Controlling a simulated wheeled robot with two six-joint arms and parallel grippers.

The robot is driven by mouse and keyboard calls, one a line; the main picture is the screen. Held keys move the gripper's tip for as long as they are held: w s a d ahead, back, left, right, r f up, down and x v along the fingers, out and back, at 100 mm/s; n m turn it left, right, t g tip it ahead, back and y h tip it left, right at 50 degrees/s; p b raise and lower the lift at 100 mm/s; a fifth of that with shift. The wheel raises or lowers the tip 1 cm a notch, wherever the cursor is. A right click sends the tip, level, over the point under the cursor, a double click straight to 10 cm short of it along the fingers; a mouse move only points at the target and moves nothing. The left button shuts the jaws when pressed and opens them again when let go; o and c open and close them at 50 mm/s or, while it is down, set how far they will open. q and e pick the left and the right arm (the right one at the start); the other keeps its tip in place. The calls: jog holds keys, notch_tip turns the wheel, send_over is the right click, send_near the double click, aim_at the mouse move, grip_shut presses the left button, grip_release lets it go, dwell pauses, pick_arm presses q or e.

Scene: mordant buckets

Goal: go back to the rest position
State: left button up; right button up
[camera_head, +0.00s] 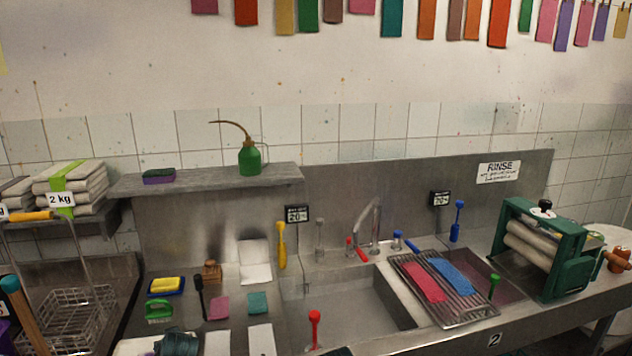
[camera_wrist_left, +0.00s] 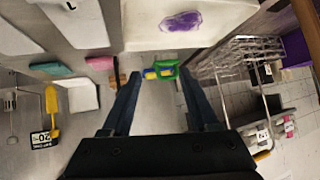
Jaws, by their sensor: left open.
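My left gripper (camera_wrist_left: 160,85) is open in the left wrist view, with two dark fingers spread and nothing held between them. Beyond the fingertips lie a green-handled brush (camera_wrist_left: 166,68) and a yellow and blue sponge (camera_wrist_left: 157,74) on the steel counter, apart from the gripper. In the head view the same sponge (camera_head: 166,286) and brush (camera_head: 159,311) lie at the counter's left. A dark teal shape at the bottom left edge of the head view may be part of my left arm; I cannot tell. My right gripper is not visible.
A sink (camera_head: 345,300) fills the counter's middle. A rack (camera_head: 440,305) with pink and blue strips and a green roller press (camera_head: 545,250) stand right. A wire basket (camera_head: 70,318) is left. A shelf (camera_head: 205,182) holds a green oil can (camera_head: 250,160). A purple-stained white tray (camera_wrist_left: 215,38) is near my gripper.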

pick_arm(q)
jog(key=s+d+f+m+g+h+b, duration=0.1)
jog(key=s+d+f, duration=0.4)
jog(key=d, duration=0.5)
jog(key=s+d+f+m+g+h+b, duration=0.2)
jog(key=s+d+f+m+g+b, duration=0.1)
jog(key=d, duration=0.7)
jog(key=s+d+f+m+g+h+b, duration=0.1)
jog(key=s+d+f+m+g+b, duration=0.1)
jog(key=s+d+f+m+g, duration=0.2)
jog(key=shift+s+d+f+m+h+b, duration=0.5)
jog(key=shift+s+d+f, duration=0.95)
jog(key=shift+s+d, duration=1.45)
jog(key=shift+w+d, duration=0.25)
